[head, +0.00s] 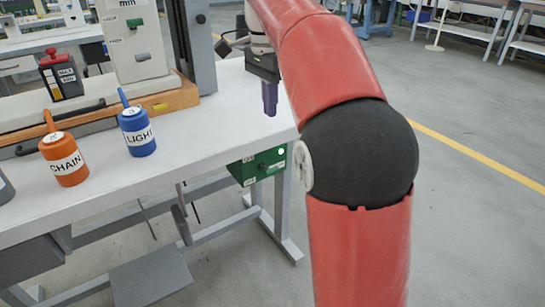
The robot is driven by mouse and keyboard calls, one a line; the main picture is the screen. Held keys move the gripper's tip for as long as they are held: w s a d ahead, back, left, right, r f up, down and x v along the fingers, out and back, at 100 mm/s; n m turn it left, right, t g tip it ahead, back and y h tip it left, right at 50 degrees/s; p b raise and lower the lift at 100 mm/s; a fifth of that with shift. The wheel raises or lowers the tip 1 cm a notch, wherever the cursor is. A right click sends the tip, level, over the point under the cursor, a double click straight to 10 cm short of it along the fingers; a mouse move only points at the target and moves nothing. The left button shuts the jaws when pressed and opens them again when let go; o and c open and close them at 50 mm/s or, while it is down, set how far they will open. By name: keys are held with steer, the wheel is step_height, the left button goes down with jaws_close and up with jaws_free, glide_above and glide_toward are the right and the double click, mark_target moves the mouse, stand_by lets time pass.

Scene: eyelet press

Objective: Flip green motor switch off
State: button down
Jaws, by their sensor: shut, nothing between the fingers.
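The green motor switch box (258,166) hangs under the front right edge of the white table. A bright white round spot shows near its upper right, and white labels sit on its left. The right end of the box is close behind my arm in the picture. I cannot tell the switch's position. My gripper (270,112) points down above the table's right end, higher in the picture than the green box and apart from it. Its purple fingers are together and hold nothing.
On the white table (200,165) stand an orange CHAIN bottle (62,158), a blue LIGHT bottle (138,130) and a red and black container (62,78). The grey press column (192,45) rises behind. A grey pedal plate (150,278) is below.

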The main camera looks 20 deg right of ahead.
mark_target(275, 169)
steer(key=f+b, duration=0.1)
steer(key=f, duration=0.3)
steer(key=f+b, duration=0.1)
steer(key=f, duration=0.4)
steer(key=f+b, duration=0.1)
steer(key=f, duration=0.3)
steer(key=shift+s+d+f, duration=0.1)
steer(key=shift+s+f, duration=0.15)
steer(key=shift+f+b, duration=0.1)
steer(key=shift+b, duration=0.3)
steer(key=shift+s+f+t+b, duration=0.15)
steer(key=shift+t+b, duration=0.15)
steer(key=shift+b, duration=0.2)
steer(key=shift+f, duration=0.1)
steer(key=f+t+b, duration=0.1)
steer(key=b, duration=0.1)
steer(key=s+t+y+b, duration=0.1)
steer(key=b, duration=0.2)
steer(key=shift+d+f, duration=0.25)
steer(key=shift+f, duration=0.1)
steer(key=shift+s+d+f+t+b, duration=0.1)
steer(key=shift+s+f+t+b, duration=0.35)
steer(key=shift+f+t+b, duration=0.45)
steer(key=shift+s+f+b, duration=0.1)
steer(key=shift+f+b, duration=0.1)
steer(key=shift+b, duration=0.1)
steer(key=shift+r, duration=0.1)
